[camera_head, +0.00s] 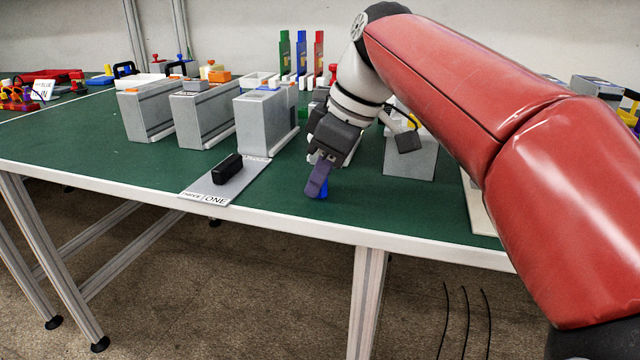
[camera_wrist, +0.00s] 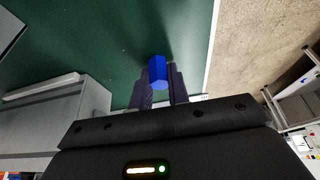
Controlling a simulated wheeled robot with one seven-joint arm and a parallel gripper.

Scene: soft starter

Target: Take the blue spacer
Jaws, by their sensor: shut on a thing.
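The blue spacer (camera_wrist: 158,72) is a small blue block. In the wrist view it sits between the two dark purple fingers of my gripper (camera_wrist: 160,82), which are shut on it. In the head view my gripper (camera_head: 318,184) points down near the front edge of the green table, and a little of the blue spacer (camera_head: 324,189) shows beside the fingertips. The fingers hide most of it there. I cannot tell whether it touches the table top.
A grey plate (camera_head: 205,187) marked "ONE" with a black block (camera_head: 228,168) lies left of my gripper. Several grey boxes, one here (camera_head: 264,122), stand behind. Blue, green and red upright pieces (camera_head: 301,55) stand farther back. The green table (camera_head: 130,175) is clear at front left.

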